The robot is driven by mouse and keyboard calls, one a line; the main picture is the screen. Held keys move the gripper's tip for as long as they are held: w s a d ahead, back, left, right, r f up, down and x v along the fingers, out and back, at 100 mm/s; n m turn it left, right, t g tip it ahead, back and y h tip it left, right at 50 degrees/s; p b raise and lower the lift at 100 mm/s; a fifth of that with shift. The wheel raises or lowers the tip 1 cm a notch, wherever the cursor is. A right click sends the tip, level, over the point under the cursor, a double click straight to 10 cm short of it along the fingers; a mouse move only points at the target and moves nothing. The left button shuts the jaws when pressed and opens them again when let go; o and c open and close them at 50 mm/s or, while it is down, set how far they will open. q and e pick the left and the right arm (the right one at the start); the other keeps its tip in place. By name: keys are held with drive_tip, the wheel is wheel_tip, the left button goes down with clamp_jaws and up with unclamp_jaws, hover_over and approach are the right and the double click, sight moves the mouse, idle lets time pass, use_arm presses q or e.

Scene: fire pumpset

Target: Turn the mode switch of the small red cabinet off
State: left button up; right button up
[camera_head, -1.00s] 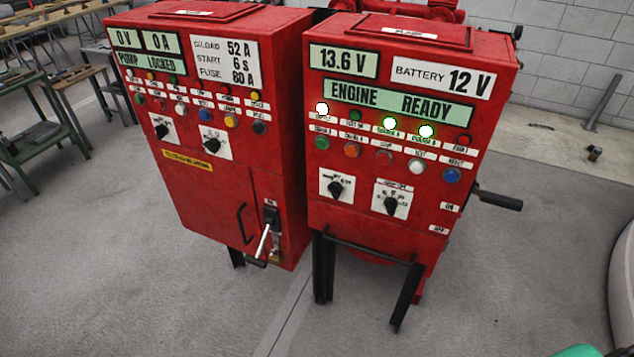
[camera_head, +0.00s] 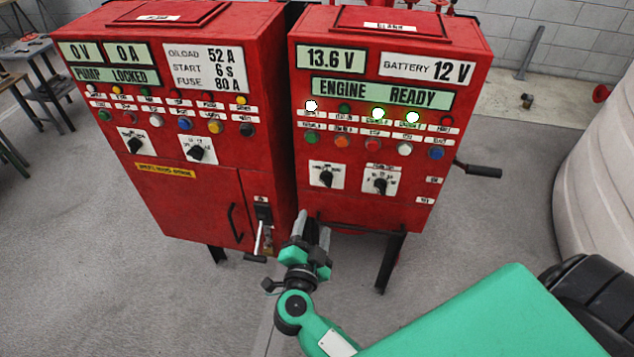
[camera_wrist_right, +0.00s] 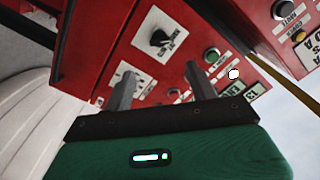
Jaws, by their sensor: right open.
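The small red cabinet (camera_head: 400,212) is the right one, with the lit "ENGINE READY" display. Its front carries two black rotary knobs on white plates, a left knob (camera_head: 327,177) and a right knob (camera_head: 381,186). Their lettering is too small to read, so I cannot tell which is the mode switch. My right gripper (camera_head: 311,230) is open and empty, below and left of both knobs, near the cabinet's lower left edge. In the right wrist view, the cabinet appears turned over, with the two knobs (camera_wrist_right: 160,40) beyond the open fingers (camera_wrist_right: 163,85). My left gripper is not in view.
A larger red cabinet (camera_head: 205,220) stands close on the left, with a lever handle (camera_head: 260,238) near my right gripper. A black crank handle (camera_head: 480,170) sticks out at the small cabinet's right. A pale tank (camera_head: 605,190) stands far right. Floor in front is clear.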

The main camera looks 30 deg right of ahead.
sight(325, 184)
drive_tip(key=p+x, duration=0.3)
drive_tip(key=x, duration=1)
drive_tip(key=shift+s+p, duration=0.1)
drive_tip(key=shift+p, duration=0.2)
drive_tip(key=shift+w+d, duration=0.35)
drive_tip(key=c, duration=1)
